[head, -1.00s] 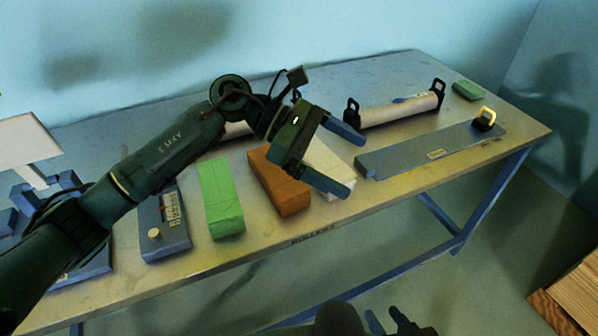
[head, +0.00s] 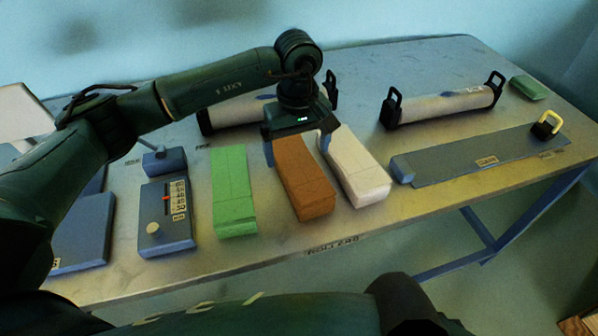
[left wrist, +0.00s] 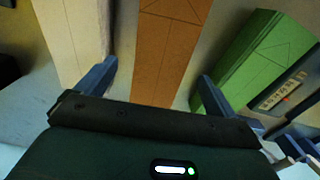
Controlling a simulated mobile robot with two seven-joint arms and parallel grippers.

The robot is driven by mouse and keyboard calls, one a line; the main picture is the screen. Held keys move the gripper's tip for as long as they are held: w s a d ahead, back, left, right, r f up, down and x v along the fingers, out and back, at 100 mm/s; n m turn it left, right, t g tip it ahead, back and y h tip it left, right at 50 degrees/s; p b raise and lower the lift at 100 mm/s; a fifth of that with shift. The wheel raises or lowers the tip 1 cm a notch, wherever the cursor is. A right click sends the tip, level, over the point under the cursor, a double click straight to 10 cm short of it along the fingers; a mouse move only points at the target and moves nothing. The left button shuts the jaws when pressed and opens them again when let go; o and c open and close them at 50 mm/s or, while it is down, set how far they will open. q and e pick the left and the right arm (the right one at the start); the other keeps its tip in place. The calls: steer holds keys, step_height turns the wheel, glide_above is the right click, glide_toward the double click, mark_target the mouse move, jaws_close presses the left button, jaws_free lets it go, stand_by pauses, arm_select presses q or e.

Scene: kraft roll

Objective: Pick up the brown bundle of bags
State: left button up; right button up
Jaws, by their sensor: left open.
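The brown bundle (head: 306,186) lies on the table between a green bundle (head: 232,195) and a white bundle (head: 358,170). My left gripper (head: 296,148) is open over the far end of the brown bundle, pointing down, with a finger on either side of its width. In the left wrist view the brown bundle (left wrist: 165,48) runs between the spread fingers of the gripper (left wrist: 157,78). The white bundle (left wrist: 75,38) lies beyond one finger and the green bundle (left wrist: 255,55) beyond the other. Whether the fingers touch the bundle I cannot tell. My right gripper is not clearly seen.
A blue-grey device with a knob (head: 166,218) lies left of the green bundle. Behind are two rolls on holders, one at right (head: 445,104) and one partly hidden by my arm (head: 235,115). A long flat bar (head: 480,160) lies at right. The table's front strip is clear.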

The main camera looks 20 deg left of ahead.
mark_target(299, 168)
arm_select(q)
steer(key=f, duration=0.4)
steer(key=shift+s+d+f+p, duration=0.15)
steer(key=shift+s+d+p, duration=0.05)
steer(key=shift+s+p, duration=0.2)
steer(key=shift+f, duration=0.5)
steer(key=shift+w, duration=0.1)
steer(key=c, duration=1.2)
steer(key=shift+c, duration=0.2)
